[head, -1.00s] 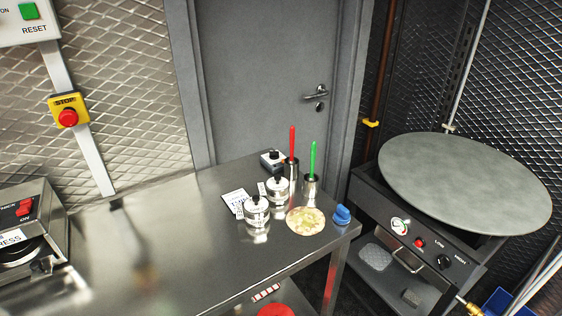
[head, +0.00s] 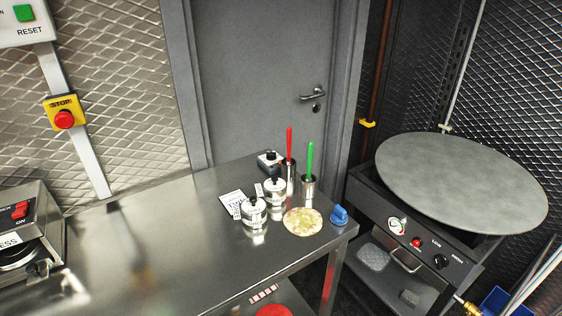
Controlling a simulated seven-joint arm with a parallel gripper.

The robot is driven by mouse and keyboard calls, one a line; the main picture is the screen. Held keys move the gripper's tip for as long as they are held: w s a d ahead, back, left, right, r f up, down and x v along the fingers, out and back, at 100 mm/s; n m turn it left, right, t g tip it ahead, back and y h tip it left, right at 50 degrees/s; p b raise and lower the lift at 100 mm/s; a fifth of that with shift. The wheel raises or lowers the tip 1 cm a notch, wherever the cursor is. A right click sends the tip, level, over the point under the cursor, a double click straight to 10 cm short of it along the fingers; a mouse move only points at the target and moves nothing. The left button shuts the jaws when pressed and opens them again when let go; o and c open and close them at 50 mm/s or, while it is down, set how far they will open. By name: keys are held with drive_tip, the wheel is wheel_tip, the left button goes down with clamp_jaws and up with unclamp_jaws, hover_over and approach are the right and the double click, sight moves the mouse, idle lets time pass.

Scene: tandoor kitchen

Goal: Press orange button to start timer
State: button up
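No button that is clearly orange shows in the head view. A small box with a dark top (head: 270,161) stands at the back of the steel table (head: 190,225); I cannot tell whether it is the timer. A red mushroom button (head: 64,119) sits on a yellow STOP box (head: 62,103) on the left wall. A green button (head: 24,13) marked RESET is at the top left. A red switch (head: 20,211) marked ON is on the press machine (head: 38,225) at the left edge. My gripper is not in view.
Two steel pots (head: 254,209), a printed card (head: 232,203), cups with a red (head: 289,145) and a green handle (head: 310,160), a flatbread (head: 303,221) and a blue item (head: 338,215) crowd the table's right end. The table's middle is clear.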

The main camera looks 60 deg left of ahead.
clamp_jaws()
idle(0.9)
